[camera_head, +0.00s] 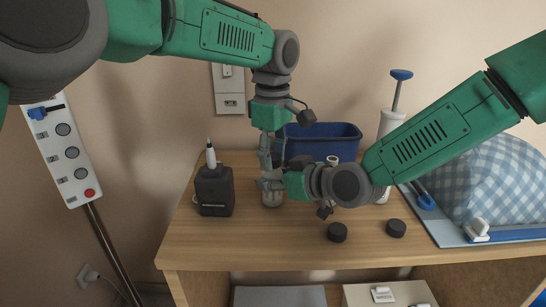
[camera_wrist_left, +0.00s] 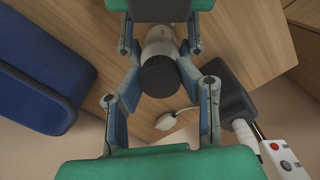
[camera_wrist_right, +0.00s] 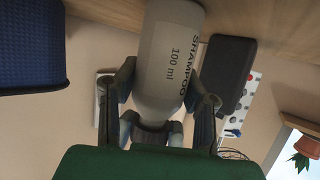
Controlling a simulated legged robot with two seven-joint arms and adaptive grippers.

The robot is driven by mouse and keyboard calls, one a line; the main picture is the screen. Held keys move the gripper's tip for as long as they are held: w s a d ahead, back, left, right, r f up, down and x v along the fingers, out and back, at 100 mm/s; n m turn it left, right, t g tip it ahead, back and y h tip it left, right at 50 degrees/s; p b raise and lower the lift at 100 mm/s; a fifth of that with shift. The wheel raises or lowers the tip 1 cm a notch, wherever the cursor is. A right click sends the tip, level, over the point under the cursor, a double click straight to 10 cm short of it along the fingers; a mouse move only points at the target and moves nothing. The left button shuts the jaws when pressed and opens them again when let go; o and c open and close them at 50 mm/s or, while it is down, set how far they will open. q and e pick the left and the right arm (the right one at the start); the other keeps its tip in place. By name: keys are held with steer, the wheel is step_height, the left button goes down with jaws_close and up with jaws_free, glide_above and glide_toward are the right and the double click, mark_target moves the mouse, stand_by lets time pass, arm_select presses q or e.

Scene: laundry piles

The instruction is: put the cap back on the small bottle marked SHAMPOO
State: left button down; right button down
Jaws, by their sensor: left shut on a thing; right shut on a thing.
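The small bottle marked SHAMPOO (camera_wrist_right: 172,60) is grey-white and stands upright on the wooden table, its lower part showing in the head view (camera_head: 272,199). My right gripper (camera_head: 268,184) is shut on the bottle from the side, and its fingers flank the bottle in the right wrist view (camera_wrist_right: 160,95). A black round cap (camera_wrist_left: 159,76) is between the fingers of my left gripper (camera_wrist_left: 161,82), which points down from above the bottle (camera_head: 267,155). The cap is in line with the bottle's top. I cannot tell whether it is seated or only touching.
Two black caps (camera_head: 337,232) (camera_head: 396,228) lie at the table's front right. A black boxy object (camera_head: 215,190) stands left of the bottle. A blue bin (camera_head: 335,140) is behind.

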arm_select(q)
steer(key=m, duration=0.4)
steer(key=shift+w, duration=0.1)
steer(key=m, duration=0.4)
arm_select(e)
steer(key=shift+s, duration=0.1)
arm_select(q)
steer(key=m, duration=0.4)
steer(key=shift+w+m, duration=0.1)
steer(key=shift+m, duration=0.2)
steer(key=m, duration=0.4)
steer(key=shift+a, duration=0.1)
steer(key=m, duration=0.4)
arm_select(e)
steer(key=shift+a, duration=0.1)
arm_select(q)
steer(key=m, duration=0.4)
steer(key=shift+w+m, duration=0.1)
steer(key=shift+m, duration=0.3)
steer(key=m, duration=0.4)
arm_select(e)
steer(key=shift+s, duration=0.1)
arm_select(q)
steer(key=m, duration=0.4)
arm_select(e)
steer(key=shift+a, duration=0.1)
arm_select(q)
steer(key=c, duration=1.1)
jaws_free()
steer(key=shift+c, duration=0.2)
